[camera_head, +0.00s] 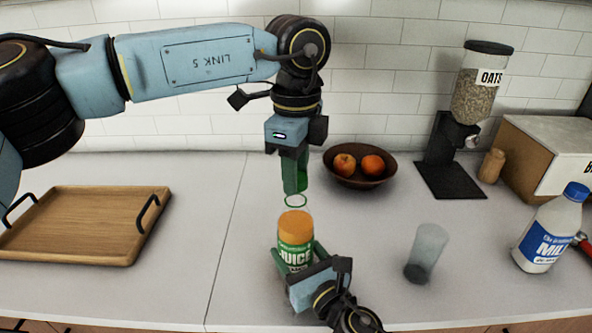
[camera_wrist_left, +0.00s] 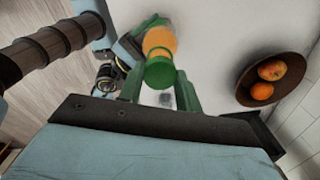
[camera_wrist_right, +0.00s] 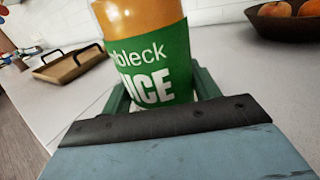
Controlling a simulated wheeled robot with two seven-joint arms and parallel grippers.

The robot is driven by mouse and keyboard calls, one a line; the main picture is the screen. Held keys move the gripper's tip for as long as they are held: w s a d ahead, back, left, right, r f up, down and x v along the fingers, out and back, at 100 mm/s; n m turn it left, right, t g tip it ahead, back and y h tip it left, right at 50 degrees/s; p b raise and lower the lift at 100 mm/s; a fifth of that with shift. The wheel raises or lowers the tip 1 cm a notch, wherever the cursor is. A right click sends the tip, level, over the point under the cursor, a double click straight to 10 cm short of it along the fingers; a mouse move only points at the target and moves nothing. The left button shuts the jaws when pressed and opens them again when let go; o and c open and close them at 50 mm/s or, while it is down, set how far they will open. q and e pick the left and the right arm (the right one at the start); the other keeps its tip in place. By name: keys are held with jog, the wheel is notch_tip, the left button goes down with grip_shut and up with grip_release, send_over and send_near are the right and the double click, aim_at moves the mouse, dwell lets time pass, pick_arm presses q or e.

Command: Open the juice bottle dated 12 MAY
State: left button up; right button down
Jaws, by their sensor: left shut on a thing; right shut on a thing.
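The juice bottle (camera_head: 296,229) stands upright on the counter, with orange contents and a green label reading JUICE. It also shows close up in the right wrist view (camera_wrist_right: 150,45). My right gripper (camera_head: 296,257) is shut around its body from the front. My left gripper (camera_head: 294,178) points down above the bottle, shut on a green cap (camera_wrist_left: 160,74). The bottle's orange top shows below the cap, with a gap between them in the head view. A thin green ring (camera_head: 296,201) shows in that gap; I cannot tell what it belongs to. No date is readable.
A glass (camera_head: 427,252) and a milk bottle (camera_head: 550,232) stand to the right. A fruit bowl (camera_head: 360,180) is behind, near the oats dispenser (camera_head: 455,155). A wooden tray (camera_head: 85,225) lies at left. The counter between tray and bottle is clear.

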pick_arm(q)
jog(key=shift+r, duration=1.9)
pick_arm(e)
jog(key=shift+c, duration=1.4)
grip_release()
